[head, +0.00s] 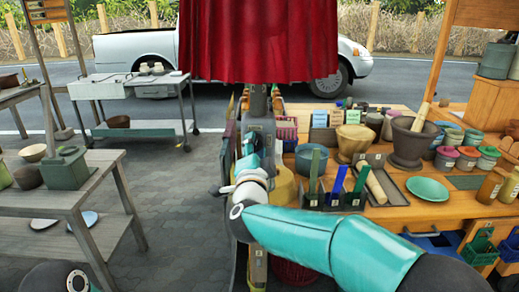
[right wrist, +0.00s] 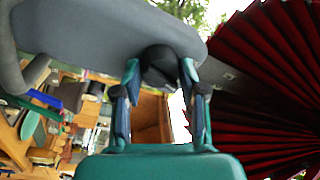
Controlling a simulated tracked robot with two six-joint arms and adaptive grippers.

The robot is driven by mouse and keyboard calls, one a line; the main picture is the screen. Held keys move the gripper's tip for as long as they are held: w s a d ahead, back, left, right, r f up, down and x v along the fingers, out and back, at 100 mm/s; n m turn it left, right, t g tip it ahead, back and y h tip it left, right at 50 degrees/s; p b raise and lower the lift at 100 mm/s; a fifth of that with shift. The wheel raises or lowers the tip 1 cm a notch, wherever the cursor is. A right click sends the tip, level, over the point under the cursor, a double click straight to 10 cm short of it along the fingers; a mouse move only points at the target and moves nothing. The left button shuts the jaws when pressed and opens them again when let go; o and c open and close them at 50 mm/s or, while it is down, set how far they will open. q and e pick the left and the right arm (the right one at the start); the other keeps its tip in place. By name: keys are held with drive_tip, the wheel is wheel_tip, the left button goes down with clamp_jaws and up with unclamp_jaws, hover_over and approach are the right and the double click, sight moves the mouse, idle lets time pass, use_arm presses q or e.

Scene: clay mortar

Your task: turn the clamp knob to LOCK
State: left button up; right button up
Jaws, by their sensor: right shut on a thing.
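The dark clamp knob (right wrist: 160,66) sits between the fingertips of my right gripper (right wrist: 160,84) in the right wrist view, against a large grey part (right wrist: 90,35), probably the post. My right gripper is shut on it. In the head view my right arm reaches from the lower right to the upright post (head: 259,104) below the red canopy, and my right gripper (head: 248,162) is at that post. The knob is hidden there behind my gripper and wrist. I cannot make out a LOCK mark or the knob's turn. My left gripper is not in view.
The red canopy (head: 258,40) hangs over the post and also shows in the right wrist view (right wrist: 265,80). Right of the post, a wooden stall table (head: 405,212) holds a mortar (head: 411,143), bowls, jars and a green plate (head: 428,189). A grey table (head: 75,190) stands left; paving between is clear.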

drive_tip(key=shift+a+f+n+y, duration=0.1)
drive_tip(key=shift+f+n+y, duration=0.15)
drive_tip(key=shift+n, duration=0.65)
drive_tip(key=shift+a+f+n+y, duration=0.15)
drive_tip(key=shift+n+y, duration=0.1)
drive_tip(key=shift+n, duration=0.65)
drive_tip(key=shift+f, duration=0.1)
drive_tip(key=o, duration=1.1)
drive_tip(key=shift+o, duration=0.2)
drive_tip(key=shift+d+r, duration=0.15)
drive_tip(key=shift+r, duration=0.05)
drive_tip(key=s+f, duration=0.1)
drive_tip(key=s, duration=1.1)
drive_tip(key=shift+f, duration=0.15)
drive_tip(key=shift+w, duration=0.1)
